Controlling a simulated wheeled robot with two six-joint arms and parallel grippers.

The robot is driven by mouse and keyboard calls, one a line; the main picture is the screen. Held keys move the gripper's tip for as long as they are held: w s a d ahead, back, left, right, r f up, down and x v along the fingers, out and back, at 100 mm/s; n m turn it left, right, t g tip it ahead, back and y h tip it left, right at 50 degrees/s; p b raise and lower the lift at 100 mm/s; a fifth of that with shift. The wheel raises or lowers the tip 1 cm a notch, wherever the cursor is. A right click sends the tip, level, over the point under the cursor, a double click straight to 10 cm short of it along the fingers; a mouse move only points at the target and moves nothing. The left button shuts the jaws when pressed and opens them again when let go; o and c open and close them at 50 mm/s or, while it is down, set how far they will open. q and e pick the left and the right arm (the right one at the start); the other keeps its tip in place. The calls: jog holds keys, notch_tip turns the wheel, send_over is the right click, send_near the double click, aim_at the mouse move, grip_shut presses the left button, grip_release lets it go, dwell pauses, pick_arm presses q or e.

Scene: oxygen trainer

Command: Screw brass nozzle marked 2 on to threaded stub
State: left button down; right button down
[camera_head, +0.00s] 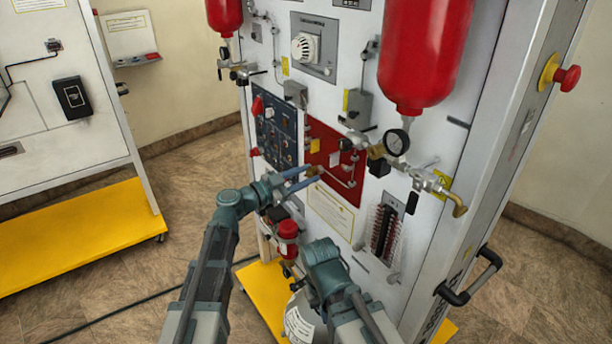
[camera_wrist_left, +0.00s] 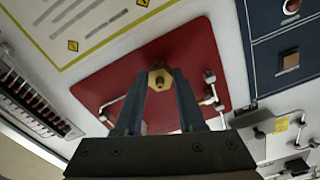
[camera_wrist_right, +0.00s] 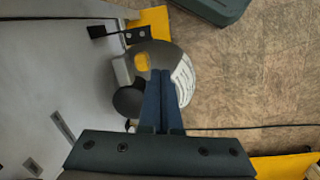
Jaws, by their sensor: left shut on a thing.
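The brass nozzle (camera_head: 314,171) is at the red panel (camera_head: 327,150) on the trainer's front. My left gripper (camera_head: 304,178) is shut on it, with its two fingers reaching to the panel from the left. In the left wrist view the brass nozzle (camera_wrist_left: 160,77) sits between the fingertips, its hexagonal end in front of the red panel. The threaded stub is hidden, and I cannot tell how far the two engage. No mark 2 is legible. My right gripper (camera_wrist_right: 161,73) is shut and empty, its fingers side by side, low in front of the trainer.
A pressure gauge (camera_head: 396,142) and valves stick out right of the red panel. Red bottles (camera_head: 424,50) hang above. A flowmeter block (camera_head: 384,232) is at lower right. A labelled cylinder (camera_wrist_right: 183,80) stands below my right gripper. A second stand with a yellow base (camera_head: 75,235) is at left.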

pick_arm(q)
jog(key=shift+m, duration=1.7)
jog(key=m, duration=0.2)
jog(key=shift+m, duration=0.7)
jog(key=shift+m, duration=1.8)
jog(key=shift+m, duration=0.5)
